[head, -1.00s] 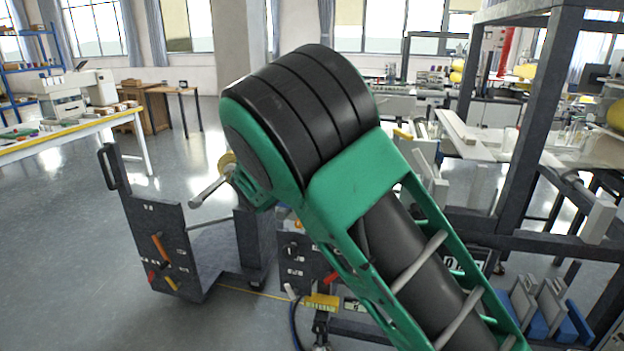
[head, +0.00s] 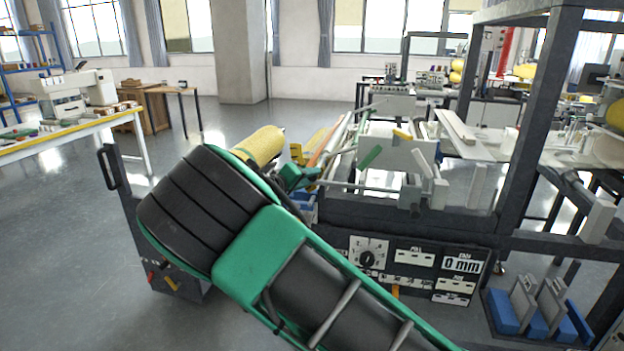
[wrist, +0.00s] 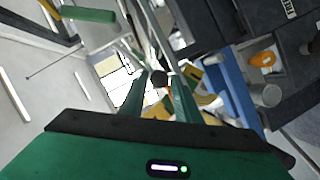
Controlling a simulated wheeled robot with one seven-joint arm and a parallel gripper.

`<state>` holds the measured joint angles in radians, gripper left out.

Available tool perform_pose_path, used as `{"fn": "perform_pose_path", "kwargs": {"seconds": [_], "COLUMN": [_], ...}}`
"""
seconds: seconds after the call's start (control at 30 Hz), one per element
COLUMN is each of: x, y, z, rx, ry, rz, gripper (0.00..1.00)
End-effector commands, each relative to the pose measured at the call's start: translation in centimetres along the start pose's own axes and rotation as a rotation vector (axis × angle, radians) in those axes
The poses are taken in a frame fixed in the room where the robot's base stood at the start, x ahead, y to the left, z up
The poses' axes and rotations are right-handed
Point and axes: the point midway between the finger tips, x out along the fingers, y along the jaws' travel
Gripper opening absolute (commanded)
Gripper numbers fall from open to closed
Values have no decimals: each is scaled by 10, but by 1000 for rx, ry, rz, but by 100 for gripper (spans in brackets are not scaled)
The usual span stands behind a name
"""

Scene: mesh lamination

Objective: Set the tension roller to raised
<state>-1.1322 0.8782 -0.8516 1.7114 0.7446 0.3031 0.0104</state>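The laminating machine (head: 400,215) stands right of centre in the head view, with slanted rods and rollers (head: 335,140) at its left end. I cannot tell for sure which is the tension roller. A lever with a green grip (head: 370,157) tilts up beside the rods, and pale levers (head: 425,165) stand to its right. My gripper (head: 300,174) is partly hidden behind my arm, near the machine's left end. In the wrist view my gripper (wrist: 160,84) has its two green fingers apart. A dark round end (wrist: 159,78) shows between or beyond the tips; contact cannot be told.
A yellow roll (head: 260,145) lies just behind my arm. A control panel (head: 410,268) with a dial and a "0 mm" display is on the machine's front. A dark cart (head: 125,190) is at left.

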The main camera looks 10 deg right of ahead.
Motion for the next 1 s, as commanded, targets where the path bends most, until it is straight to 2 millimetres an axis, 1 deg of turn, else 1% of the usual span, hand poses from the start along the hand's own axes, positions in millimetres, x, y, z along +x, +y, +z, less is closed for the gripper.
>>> {"fn": "perform_pose_path", "kwargs": {"seconds": [0.03,0.2,0.33,0.57,0.6,0.67,0.7,0.87,1.0], "x": [7,21,25,25,25,25,25,24,21], "y": [1,1,1,1,0,0,0,0,6], "z": [0,0,0,0,0,0,0,-1,-9], "rx": [0,1,1,1,1,1,0,4,46], "ry": [-2,-1,0,0,0,0,0,0,0], "rz": [3,1,1,0,0,0,0,-3,-22], "gripper": [29,29,29,29,20,5,0,0,0]}}
